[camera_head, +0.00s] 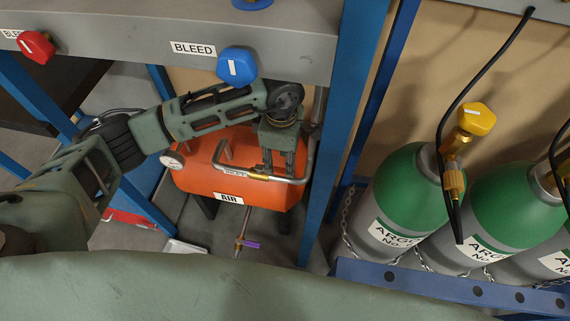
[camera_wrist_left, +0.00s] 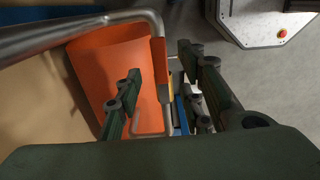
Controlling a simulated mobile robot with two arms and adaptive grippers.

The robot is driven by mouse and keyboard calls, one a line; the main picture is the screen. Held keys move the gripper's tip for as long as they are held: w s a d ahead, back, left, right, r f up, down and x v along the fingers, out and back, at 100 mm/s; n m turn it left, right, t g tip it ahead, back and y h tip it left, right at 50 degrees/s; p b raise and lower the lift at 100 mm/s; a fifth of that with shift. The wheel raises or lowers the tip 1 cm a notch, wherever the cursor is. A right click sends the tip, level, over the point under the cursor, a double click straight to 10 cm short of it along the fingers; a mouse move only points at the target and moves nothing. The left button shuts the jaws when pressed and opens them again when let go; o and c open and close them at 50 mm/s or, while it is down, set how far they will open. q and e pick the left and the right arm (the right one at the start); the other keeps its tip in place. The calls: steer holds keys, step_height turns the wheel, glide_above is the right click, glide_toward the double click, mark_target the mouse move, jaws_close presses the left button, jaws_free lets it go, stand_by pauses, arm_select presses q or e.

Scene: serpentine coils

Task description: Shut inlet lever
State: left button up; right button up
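An orange tank (camera_head: 225,189) labelled AIR stands behind the blue frame. A grey bent pipe (camera_head: 300,176) runs along its front, with a small white label (camera_head: 234,174) that seems to read INLET. A brass fitting (camera_head: 259,177) sits on this pipe beside the label; an inlet lever handle is not clear there. My left gripper (camera_head: 279,165) is over the pipe's right part, fingers pointing down. My right gripper is out of view.
A purple-handled valve (camera_head: 247,244) is on a thin pipe below the tank. A grey beam (camera_head: 130,30) with red (camera_head: 36,46) and blue (camera_head: 237,64) BLEED knobs hangs above my arm. A blue post (camera_head: 348,100) stands close right; green-topped argon cylinders (camera_head: 408,190) are beyond it.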

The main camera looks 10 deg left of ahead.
mark_target(283, 170)
arm_select(q)
step_height(283, 170, down, 3)
steer(key=shift+r, duration=0.15)
steer(key=shift+d+f, duration=0.1)
steer(key=shift+f, duration=0.6)
steer(key=c, duration=0.9)
jaws_close()
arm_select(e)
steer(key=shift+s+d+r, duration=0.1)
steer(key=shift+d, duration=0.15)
